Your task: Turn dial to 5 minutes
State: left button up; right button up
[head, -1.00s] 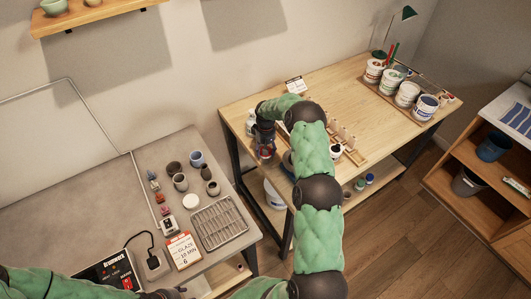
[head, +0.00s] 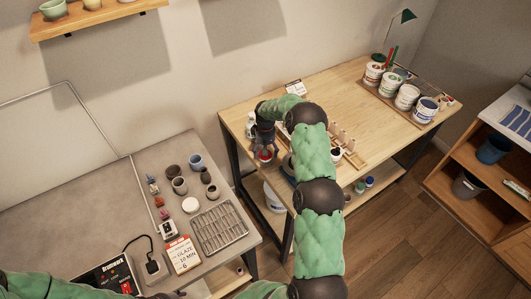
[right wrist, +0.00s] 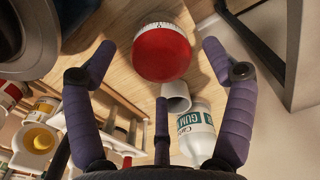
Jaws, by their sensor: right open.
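A round timer with a red dial (right wrist: 160,52) and a white scale band stands on the wooden table. It also shows as a small red spot in the head view (head: 265,156). I cannot read its setting. My right gripper (right wrist: 158,48) is open, its fingers spread to either side of the dial in the wrist view, with nothing held. In the head view, the right gripper (head: 264,146) is just over the timer. Whether a finger touches it is unclear. Part of my left arm shows at the bottom left; its gripper (head: 170,294) is mostly cut off.
A white bottle (right wrist: 196,128) and a small grey cup (right wrist: 175,96) stand close to the timer. A wooden rack (head: 345,145) is to its right. Paint tubs (head: 391,82) stand at the back right. The grey table (head: 120,215) holds small pots, a wire rack (head: 219,228) and a card (head: 183,254).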

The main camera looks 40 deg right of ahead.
notch_tip(320, 180, up, 10)
jog(key=shift+r, duration=0.2)
dwell(0.6)
